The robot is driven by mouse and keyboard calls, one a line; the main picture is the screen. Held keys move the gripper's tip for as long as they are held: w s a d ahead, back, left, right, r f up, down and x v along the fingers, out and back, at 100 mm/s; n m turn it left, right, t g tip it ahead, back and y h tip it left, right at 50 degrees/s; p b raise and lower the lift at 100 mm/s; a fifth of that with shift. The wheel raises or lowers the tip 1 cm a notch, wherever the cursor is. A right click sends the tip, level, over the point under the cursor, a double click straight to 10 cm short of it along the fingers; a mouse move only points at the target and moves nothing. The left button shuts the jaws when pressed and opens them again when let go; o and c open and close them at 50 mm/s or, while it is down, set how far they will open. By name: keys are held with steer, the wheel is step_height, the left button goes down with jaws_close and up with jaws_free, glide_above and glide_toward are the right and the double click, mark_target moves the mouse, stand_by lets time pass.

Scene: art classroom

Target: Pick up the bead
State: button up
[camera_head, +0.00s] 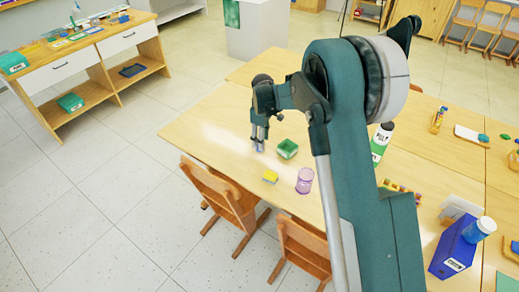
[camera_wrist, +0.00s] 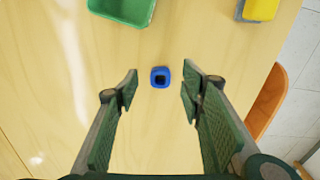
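A small blue bead (camera_wrist: 160,77) with a dark hole lies on the wooden table in the wrist view. My gripper (camera_wrist: 158,88) is open, with one green finger on each side of the bead and a gap to both. The fingers do not touch it. In the head view my gripper (camera_head: 259,142) points down over the table near its left edge. The bead cannot be made out there.
A green open box (camera_head: 287,149) stands just right of my gripper, also at the top of the wrist view (camera_wrist: 125,10). A yellow-topped block (camera_head: 270,176) and a purple jar (camera_head: 304,180) stand nearer the table's front edge. Wooden chairs (camera_head: 222,192) stand along that edge.

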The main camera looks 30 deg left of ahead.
steer(key=shift+f+b, duration=0.35)
steer(key=shift+f, duration=1.6)
steer(key=c, duration=0.8)
